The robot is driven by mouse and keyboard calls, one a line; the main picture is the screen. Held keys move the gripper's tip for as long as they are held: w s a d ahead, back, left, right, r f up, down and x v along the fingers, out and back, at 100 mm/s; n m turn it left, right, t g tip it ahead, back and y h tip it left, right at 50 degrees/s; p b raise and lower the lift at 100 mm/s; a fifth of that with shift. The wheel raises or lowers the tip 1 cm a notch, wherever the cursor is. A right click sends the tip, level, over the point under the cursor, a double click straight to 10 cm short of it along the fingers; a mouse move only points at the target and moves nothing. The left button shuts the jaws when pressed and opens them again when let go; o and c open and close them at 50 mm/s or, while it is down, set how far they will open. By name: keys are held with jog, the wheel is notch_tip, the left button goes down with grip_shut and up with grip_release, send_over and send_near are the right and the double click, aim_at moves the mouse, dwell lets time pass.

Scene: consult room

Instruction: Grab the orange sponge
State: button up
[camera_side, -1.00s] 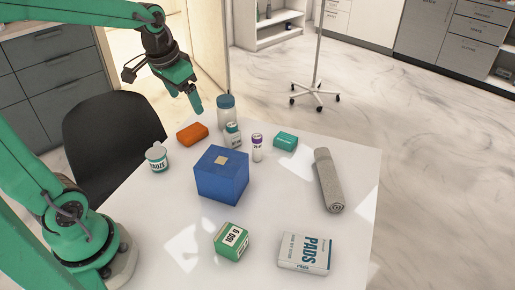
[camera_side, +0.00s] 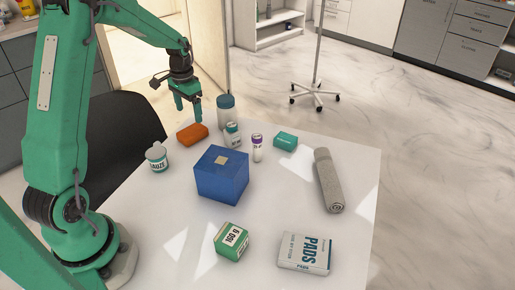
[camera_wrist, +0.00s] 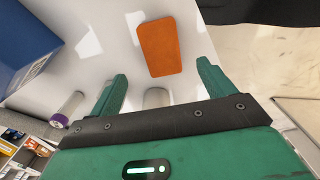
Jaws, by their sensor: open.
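The orange sponge (camera_side: 192,133) lies flat on the white table near its far left edge in the side view. In the wrist view the sponge (camera_wrist: 160,47) lies ahead of my gripper (camera_wrist: 163,82), roughly midway between the lines of its two fingers. My gripper (camera_side: 188,111) is open and empty, pointing down above the table and close to the sponge. The fingers look apart from the sponge.
A clear bottle (camera_side: 226,112) and a small vial (camera_side: 232,135) stand just right of the sponge. A gauze tub (camera_side: 157,158) is to its left. A blue box (camera_side: 221,176) sits in front. A purple-capped vial (camera_side: 257,149) and a teal box (camera_side: 286,141) stand further right.

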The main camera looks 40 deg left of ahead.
aim_at(192, 130)
jog(key=shift+a+f, duration=0.4)
jog(key=shift+f, duration=1.4)
jog(key=shift+f, duration=0.1)
jog(key=shift+d+f, duration=0.15)
jog(key=shift+f, duration=1.1)
jog(key=shift+d+f, duration=0.1)
jog(key=shift+f, duration=1.15)
jog(key=c, duration=1.1)
